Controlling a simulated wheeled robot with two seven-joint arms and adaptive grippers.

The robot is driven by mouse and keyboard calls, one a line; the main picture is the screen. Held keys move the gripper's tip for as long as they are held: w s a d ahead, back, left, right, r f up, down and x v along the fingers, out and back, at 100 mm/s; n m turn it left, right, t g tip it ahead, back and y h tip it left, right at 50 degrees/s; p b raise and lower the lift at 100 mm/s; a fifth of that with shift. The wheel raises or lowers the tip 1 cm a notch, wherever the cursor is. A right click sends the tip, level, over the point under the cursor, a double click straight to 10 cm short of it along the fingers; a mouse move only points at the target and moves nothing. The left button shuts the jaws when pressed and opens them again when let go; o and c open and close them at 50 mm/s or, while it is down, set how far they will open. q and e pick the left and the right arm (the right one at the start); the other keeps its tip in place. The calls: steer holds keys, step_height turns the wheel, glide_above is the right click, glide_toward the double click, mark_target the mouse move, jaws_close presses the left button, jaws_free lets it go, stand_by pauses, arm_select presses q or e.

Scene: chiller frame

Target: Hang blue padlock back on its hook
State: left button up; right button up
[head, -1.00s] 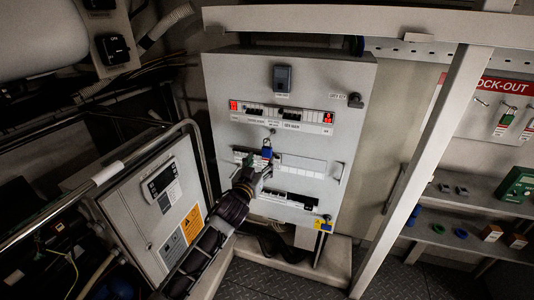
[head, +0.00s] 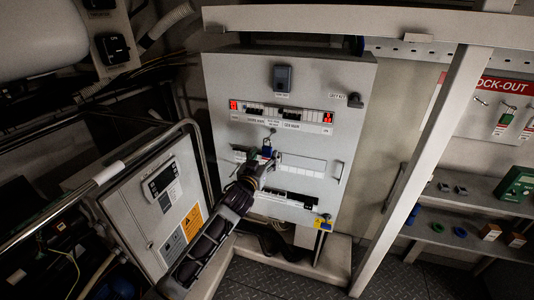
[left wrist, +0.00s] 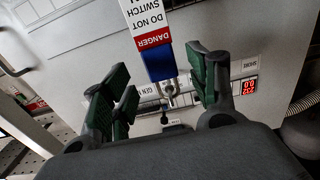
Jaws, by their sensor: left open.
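The blue padlock (head: 267,151) is at the middle of the grey cabinet front, just below a small switch. In the left wrist view the blue padlock (left wrist: 159,62) has its metal shackle toward the cabinet's label row and carries a red and white danger tag (left wrist: 150,25). My left gripper (head: 261,162) is in front of the cabinet at the padlock. In the left wrist view its green-padded fingers (left wrist: 163,82) are spread, one on each side of the padlock, with gaps visible. A bare hook (head: 481,101) shows on the lock-out board at the right. My right gripper is not in view.
The lock-out board (head: 468,112) also carries green tagged locks (head: 505,121). A slanted pale post (head: 421,157) stands between cabinet and board. Shelves (head: 468,236) with small parts are below the board. A control box (head: 150,212) and rail stand left of my arm.

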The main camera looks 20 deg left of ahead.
mark_target(266, 150)
arm_select(q)
steer(key=shift+w+r+p, duration=0.15)
steer(key=shift+w+p, duration=0.05)
steer(key=shift+w, duration=0.5)
steer(key=shift+w+r+p, duration=0.15)
steer(key=shift+w+p, duration=0.05)
steer(key=shift+w, duration=0.45)
steer(key=shift+w+f, duration=0.1)
steer(key=shift+w, duration=0.95)
steer(key=c, duration=1.2)
steer(key=shift+c, duration=0.2)
steer(key=shift+r, duration=0.2)
